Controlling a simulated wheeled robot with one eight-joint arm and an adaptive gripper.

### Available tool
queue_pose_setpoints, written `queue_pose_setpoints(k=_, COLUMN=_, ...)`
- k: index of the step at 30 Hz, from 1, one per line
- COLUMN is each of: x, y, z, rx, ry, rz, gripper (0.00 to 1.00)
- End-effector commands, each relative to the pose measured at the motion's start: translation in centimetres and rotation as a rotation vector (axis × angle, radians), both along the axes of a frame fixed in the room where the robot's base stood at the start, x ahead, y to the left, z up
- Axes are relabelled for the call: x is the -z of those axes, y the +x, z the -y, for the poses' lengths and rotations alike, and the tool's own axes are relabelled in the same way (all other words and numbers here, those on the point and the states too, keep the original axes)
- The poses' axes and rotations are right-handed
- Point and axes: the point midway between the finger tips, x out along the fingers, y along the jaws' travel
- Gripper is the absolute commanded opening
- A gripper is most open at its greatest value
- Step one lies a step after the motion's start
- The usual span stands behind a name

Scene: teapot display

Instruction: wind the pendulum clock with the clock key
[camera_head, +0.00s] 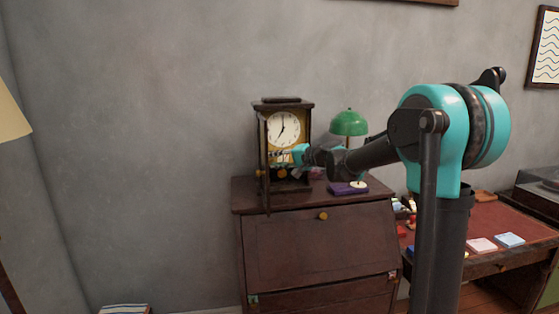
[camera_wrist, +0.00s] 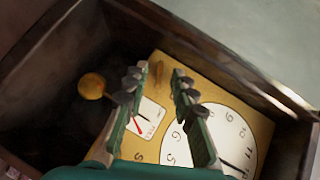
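The pendulum clock (camera_head: 283,127) stands on a dark wooden cabinet, with a white dial and a dark case. Its front door (camera_head: 264,170) appears swung open at the left. My gripper (camera_head: 287,157) is at the lower front of the clock. In the wrist view, the gripper (camera_wrist: 160,69) reaches into the case with its two fingers apart. A small brown-gold piece (camera_wrist: 158,72) shows between the fingertips; I cannot tell whether it is the clock key. The main dial (camera_wrist: 225,135), a small dial with a red hand (camera_wrist: 151,117) and a round golden bob (camera_wrist: 92,86) are visible.
The wooden cabinet (camera_head: 315,245) carries a green lamp (camera_head: 349,124) and a purple item (camera_head: 345,188) right of the clock. A red-topped desk (camera_head: 500,225) with small cards stands at the right. The case walls surround my fingers closely.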

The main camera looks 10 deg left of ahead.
Motion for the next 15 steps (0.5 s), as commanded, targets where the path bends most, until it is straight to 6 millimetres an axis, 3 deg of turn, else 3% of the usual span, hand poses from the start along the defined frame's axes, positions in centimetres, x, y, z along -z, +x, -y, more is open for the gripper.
queue_pose_setpoints(k=2, x=-0.01, y=-0.01, z=0.02, rx=0.000, ry=0.000, rz=0.000, gripper=0.25)
queue_pose_setpoints(k=8, x=-0.02, y=-0.03, z=0.03, rx=0.000, ry=0.000, rz=0.000, gripper=0.00)
queue_pose_setpoints(k=15, x=-0.07, y=-0.02, z=0.02, rx=0.000, ry=0.001, rz=0.000, gripper=0.00)
